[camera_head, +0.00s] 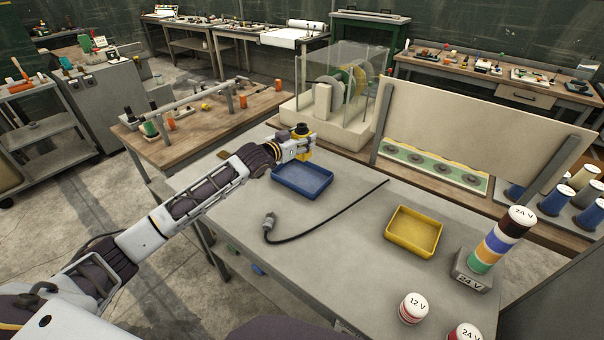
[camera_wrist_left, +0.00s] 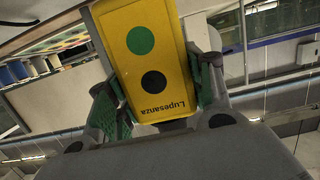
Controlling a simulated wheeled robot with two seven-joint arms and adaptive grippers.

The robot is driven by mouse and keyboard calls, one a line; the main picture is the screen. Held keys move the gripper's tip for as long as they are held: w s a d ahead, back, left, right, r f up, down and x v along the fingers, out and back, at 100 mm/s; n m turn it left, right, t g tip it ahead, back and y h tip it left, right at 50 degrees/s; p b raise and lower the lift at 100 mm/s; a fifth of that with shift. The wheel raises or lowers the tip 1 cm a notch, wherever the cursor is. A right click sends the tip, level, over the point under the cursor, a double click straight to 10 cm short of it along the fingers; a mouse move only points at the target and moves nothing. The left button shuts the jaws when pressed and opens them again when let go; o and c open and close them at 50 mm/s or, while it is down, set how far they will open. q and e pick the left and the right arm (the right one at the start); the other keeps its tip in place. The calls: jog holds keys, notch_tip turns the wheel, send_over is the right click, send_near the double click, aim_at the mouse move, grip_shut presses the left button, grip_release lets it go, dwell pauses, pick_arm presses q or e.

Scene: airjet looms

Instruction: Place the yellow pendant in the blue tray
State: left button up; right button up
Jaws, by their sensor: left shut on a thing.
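The yellow pendant (camera_wrist_left: 143,55) has a green and a black round button and the upside-down word "Lupesanza". My left gripper (camera_wrist_left: 160,98) is shut on it, with green finger pads on both sides. In the head view the pendant (camera_head: 302,130) is small and partly hidden by the left gripper (camera_head: 296,146). The gripper holds it just behind the far edge of the blue tray (camera_head: 302,181), seemingly above the table. The blue tray looks empty. My right gripper is not in view.
A yellow tray (camera_head: 414,231) stands farther right, near a stacked coloured signal tower (camera_head: 495,240) and white-topped cylinders (camera_head: 413,308). A beige panel (camera_head: 465,130) stands behind. The table's front middle is clear.

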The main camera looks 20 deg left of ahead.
aim_at(298, 155)
pick_arm(q)
jog(key=shift+f, duration=2.95)
jog(key=shift+f, duration=1.85)
jog(key=shift+f, duration=0.1)
jog(key=o, duration=1.2)
jog(key=shift+v, duration=6.05)
